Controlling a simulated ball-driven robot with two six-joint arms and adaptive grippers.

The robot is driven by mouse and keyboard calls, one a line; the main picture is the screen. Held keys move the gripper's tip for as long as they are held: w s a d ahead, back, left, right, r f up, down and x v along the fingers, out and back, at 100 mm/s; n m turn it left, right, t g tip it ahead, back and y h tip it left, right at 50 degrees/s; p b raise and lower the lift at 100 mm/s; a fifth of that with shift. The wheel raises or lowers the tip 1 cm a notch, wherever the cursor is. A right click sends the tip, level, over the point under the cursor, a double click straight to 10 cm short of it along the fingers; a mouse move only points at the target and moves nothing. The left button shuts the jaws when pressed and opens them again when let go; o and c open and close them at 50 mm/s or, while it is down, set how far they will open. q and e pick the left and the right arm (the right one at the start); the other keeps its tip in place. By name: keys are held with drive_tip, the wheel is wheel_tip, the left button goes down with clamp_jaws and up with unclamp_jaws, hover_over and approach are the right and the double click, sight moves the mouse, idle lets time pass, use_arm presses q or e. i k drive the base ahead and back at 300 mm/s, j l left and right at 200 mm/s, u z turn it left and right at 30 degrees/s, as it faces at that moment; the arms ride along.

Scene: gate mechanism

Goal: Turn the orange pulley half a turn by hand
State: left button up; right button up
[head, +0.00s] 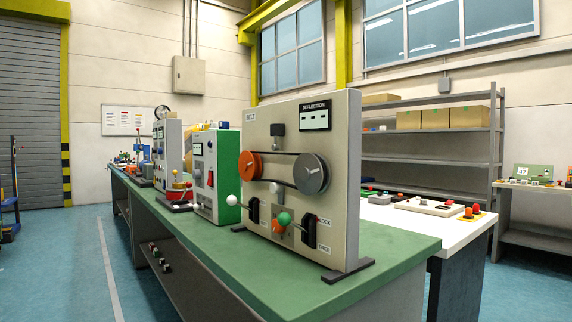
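The orange pulley (250,165) is at the left of an upright beige panel labelled BELT, facing me on the green bench. A dark belt (280,154) links it to a grey pulley (311,174) on the right. A pale line marks the face of each pulley. A DEFLECTION display (314,117) sits above, too small to read. Below are a white knob (232,201), a green ball knob (284,218) and a smaller orange part (278,227). Neither of my grippers is in view.
The green bench top (385,246) is clear to the right of the panel's foot. A green-sided machine (228,178) stands close behind the panel at left. A white table (395,214) with small parts is behind at right. Blue floor is open at left.

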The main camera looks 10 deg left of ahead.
sight(249, 163)
drive_tip(key=z, duration=2.65)
drive_tip(key=k+j+z, duration=0.1)
drive_tip(key=j+z, duration=0.15)
drive_tip(key=z, duration=0.2)
drive_tip(key=k+j+z, duration=0.15)
drive_tip(key=z, duration=0.3)
drive_tip(key=k+j+z, duration=0.15)
drive_tip(key=z, duration=0.25)
drive_tip(key=k+z, duration=0.2)
drive_tip(key=z, duration=0.25)
drive_tip(key=k+j, duration=0.1)
drive_tip(key=k, duration=0.75)
drive_tip(key=k+j, duration=0.15)
drive_tip(key=k, duration=0.7)
drive_tip(key=k+j, duration=0.1)
drive_tip(key=k, duration=0.75)
